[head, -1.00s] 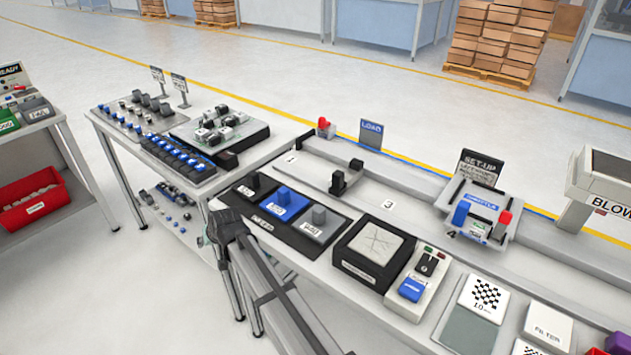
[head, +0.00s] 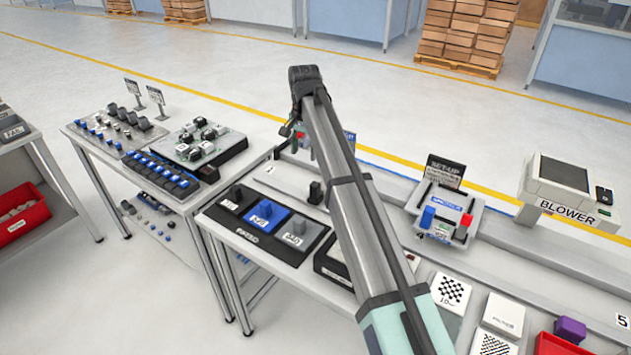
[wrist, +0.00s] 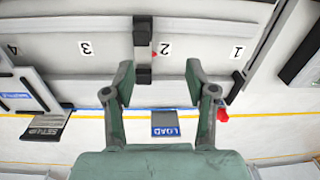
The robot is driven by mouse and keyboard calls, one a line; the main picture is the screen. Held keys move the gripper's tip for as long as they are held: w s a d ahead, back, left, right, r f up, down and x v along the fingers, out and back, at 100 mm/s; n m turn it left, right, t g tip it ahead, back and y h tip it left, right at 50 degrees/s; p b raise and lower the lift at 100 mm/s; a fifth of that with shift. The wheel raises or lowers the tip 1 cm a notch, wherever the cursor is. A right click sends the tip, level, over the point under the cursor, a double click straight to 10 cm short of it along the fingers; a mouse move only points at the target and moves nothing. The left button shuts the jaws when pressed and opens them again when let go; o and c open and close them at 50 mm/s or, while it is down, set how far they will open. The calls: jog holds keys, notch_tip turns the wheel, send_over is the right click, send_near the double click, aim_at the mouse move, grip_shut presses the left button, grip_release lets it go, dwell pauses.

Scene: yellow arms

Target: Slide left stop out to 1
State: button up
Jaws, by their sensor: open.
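A dark stop (wrist: 143,38) stands across the pale rail in the wrist view, beside the printed 2 (wrist: 165,48) on the side toward 3. I cannot tell for sure that it is the left stop. A dark upright block also shows left of my arm in the head view (head: 315,193). My gripper (wrist: 159,80) is open and empty. In the wrist view its left fingertip appears close to the stop's lower end; contact is unclear. The printed 1 (wrist: 238,53) lies to the right in that view. In the head view my arm hides much of the rail.
A red knob (wrist: 222,113) is near the right finger, and the blue LOAD sign (wrist: 166,124) stands below between the fingers in the wrist view. A SET-UP fixture (head: 444,211) and the blower (head: 565,190) stand farther right.

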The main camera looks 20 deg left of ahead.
aim_at(315, 184)
jog(key=shift+m, duration=0.5)
jog(key=d+f+p, duration=0.1)
jog(key=f, duration=0.4)
jog(key=d+f+p, duration=0.1)
jog(key=f+p, duration=0.1)
jog(key=f, duration=0.3)
jog(key=w+d+f+p, duration=0.1)
jog(key=f+p, duration=0.1)
jog(key=f, duration=0.4)
jog(key=shift+w, duration=0.1)
jog(key=shift+r, duration=0.1)
grip_shut()
